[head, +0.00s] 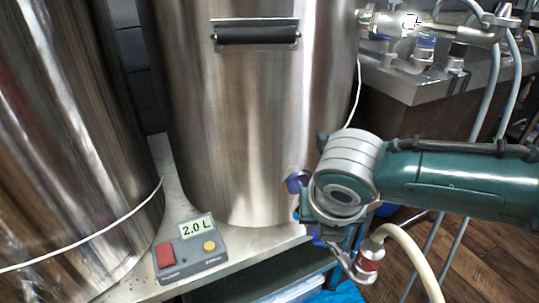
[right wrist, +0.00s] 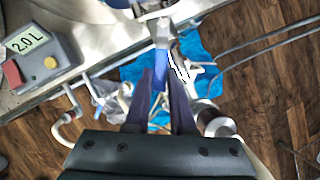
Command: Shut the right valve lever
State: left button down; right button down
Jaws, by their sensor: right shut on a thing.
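The valve lever is a blue handle (right wrist: 160,76) in the right wrist view, pointing down from a metal valve fitting (right wrist: 163,34). My right gripper (right wrist: 161,86) has its two dark fingers on either side of this blue handle and is shut on it. In the head view my right gripper (head: 322,232) is at the lower front of the middle steel tank (head: 240,130), mostly hidden behind my wrist. A bit of blue (head: 318,239) shows there beside the valve outlet (head: 350,264). My left gripper is not in view.
A grey control box (head: 190,250) reading 2.0 L, with a red and a yellow button, sits on the steel bench at the left. A pale hose with a red fitting (head: 370,259) hangs by the valve. A steel sink counter (head: 430,80) stands at the back right.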

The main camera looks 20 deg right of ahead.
jog(key=w+a+m+g+h+b, duration=0.2)
jog(key=w+m+b, duration=0.4)
jog(key=m+b, duration=0.5)
jog(key=shift+w+a+m+g, duration=0.25)
jog(key=shift+a+m+g, duration=0.25)
jog(key=shift+a+g, duration=0.55)
jog(key=shift+a+f, duration=0.1)
jog(key=shift+a, duration=0.05)
jog(key=c, duration=0.8)
grip_release()
jog(key=shift+o, duration=0.2)
jog(key=shift+h, duration=0.3)
